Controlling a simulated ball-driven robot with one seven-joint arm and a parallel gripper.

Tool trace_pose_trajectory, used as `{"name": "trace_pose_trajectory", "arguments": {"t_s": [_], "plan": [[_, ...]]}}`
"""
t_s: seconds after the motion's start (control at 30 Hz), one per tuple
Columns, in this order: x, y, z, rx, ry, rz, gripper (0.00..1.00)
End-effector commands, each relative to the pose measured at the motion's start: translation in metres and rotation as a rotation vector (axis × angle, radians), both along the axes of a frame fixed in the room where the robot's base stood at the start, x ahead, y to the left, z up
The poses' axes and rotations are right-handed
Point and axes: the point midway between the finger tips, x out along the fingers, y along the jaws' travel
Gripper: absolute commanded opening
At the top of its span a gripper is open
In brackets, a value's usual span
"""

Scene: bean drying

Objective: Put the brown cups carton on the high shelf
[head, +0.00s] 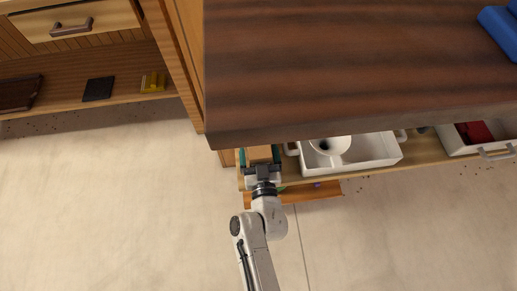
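A brown box (259,153), which looks like the cups carton, shows in the head view under the front edge of the dark wooden top. Most of it is hidden by that top and by my gripper (261,160). My gripper points at the box, with dark teal parts on both sides of it that may be its fingers. I cannot tell whether they touch the box or stand apart. I cannot tell which surface is the high shelf.
The dark wooden top (350,65) overhangs the low shelf. A white bin (377,150) with a round white vessel (326,147) sits right of the gripper. An orange-brown board (315,193) lies low in front. A wooden cabinet (178,50) stands left. The pale floor is open.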

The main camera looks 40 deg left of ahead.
Motion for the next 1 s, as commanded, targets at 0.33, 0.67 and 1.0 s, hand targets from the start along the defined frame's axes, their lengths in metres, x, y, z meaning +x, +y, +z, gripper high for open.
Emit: {"name": "trace_pose_trajectory", "arguments": {"t_s": [0.33,0.67,1.0], "plan": [[0.000,0.000,0.002,0.000,0.000,0.000,0.94],[-0.032,-0.038,0.004,-0.004,0.002,0.000,0.94],[-0.070,-0.082,0.002,-0.002,0.001,0.000,0.94]]}}
